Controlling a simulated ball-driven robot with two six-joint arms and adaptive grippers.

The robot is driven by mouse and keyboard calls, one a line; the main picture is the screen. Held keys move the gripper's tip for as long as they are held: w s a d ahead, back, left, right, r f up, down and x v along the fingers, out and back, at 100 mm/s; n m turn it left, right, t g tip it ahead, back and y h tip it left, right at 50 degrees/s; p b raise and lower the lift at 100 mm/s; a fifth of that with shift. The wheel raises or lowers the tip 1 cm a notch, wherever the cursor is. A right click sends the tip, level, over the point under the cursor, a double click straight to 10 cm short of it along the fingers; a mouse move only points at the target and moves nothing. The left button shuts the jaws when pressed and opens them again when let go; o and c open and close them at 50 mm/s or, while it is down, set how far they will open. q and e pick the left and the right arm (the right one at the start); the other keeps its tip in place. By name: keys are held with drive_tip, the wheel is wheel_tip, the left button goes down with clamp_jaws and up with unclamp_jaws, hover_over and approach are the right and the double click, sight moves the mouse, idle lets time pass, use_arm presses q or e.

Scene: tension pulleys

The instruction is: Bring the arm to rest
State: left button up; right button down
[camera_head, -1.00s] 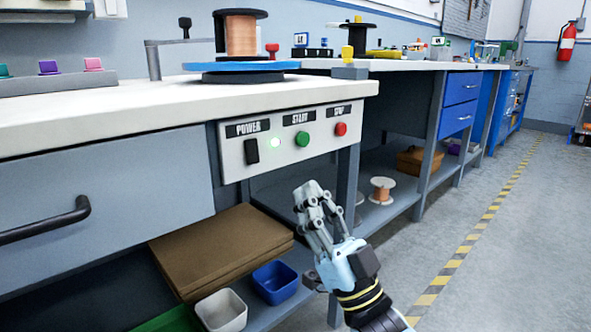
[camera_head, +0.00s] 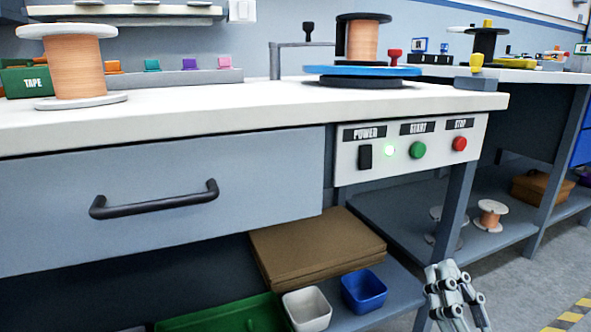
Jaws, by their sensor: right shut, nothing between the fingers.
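My right gripper (camera_head: 454,288) shows at the bottom right, in front of the bench's lower shelf. Its fingers are shut with nothing between them, and it points up. Only the fingers show; the rest of the right arm is below the frame. It is apart from the control panel (camera_head: 345,160), which has a black power switch, a green button and a red button, and a lit green lamp. My left gripper is not in view.
A grey drawer (camera_head: 60,190) with a black handle is at left. The white benchtop (camera_head: 220,112) holds a copper spool (camera_head: 76,66) and a blue turntable (camera_head: 360,71) with another spool. A blue bin (camera_head: 364,291) and white bin (camera_head: 307,309) stand below. Floor is clear at right.

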drive_tip(key=s+d+f+m+g+h, duration=0.1)
drive_tip(key=s+d+f+g+h, duration=0.25)
drive_tip(key=f+g, duration=0.4)
drive_tip(key=s+d+f+m+g+h, duration=0.2)
drive_tip(key=s+f+g+h, duration=0.2)
drive_tip(key=f, duration=0.6)
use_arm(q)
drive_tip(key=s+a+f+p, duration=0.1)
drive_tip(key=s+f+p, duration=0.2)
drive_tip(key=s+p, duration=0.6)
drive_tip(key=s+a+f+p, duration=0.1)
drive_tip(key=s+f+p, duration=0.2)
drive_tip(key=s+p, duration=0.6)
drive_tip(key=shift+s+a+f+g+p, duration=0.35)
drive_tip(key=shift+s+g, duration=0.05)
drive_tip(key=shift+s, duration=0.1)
use_arm(e)
drive_tip(key=s+d+f+g, duration=0.1)
drive_tip(key=s+f+g, duration=0.3)
drive_tip(key=s, duration=0.8)
drive_tip(key=s+d+f+g, duration=0.1)
drive_tip(key=s+f+g, duration=0.3)
drive_tip(key=s, duration=0.8)
drive_tip(key=s+d+f+n+g, duration=0.1)
drive_tip(key=s+f+g, duration=0.4)
drive_tip(key=s, duration=0.7)
drive_tip(key=shift+d+f, duration=0.5)
drive_tip(key=shift+f, duration=0.2)
